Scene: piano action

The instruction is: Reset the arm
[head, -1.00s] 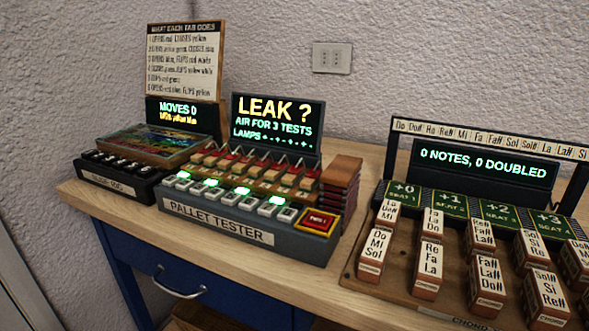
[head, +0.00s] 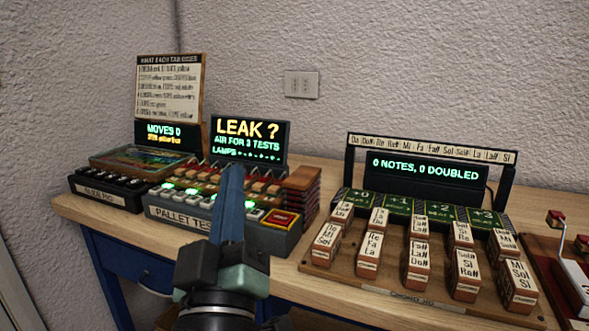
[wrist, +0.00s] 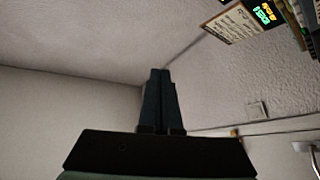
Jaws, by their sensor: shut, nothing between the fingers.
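My gripper (head: 231,172) stands upright in the head view, in front of the pallet tester (head: 180,217), and hides part of its front and label. Its two fingers are together with nothing between them. In the wrist view my gripper (wrist: 159,75) also shows with its fingers side by side and closed, set against bare wall and ceiling. It touches nothing that I can see.
The wooden bench (head: 335,290) carries the slide rig (head: 107,192) at left, a chord block rack (head: 385,280) at right, and a device with red-tipped levers (head: 570,265) at the far right. A card of tab rules (head: 169,88) stands behind.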

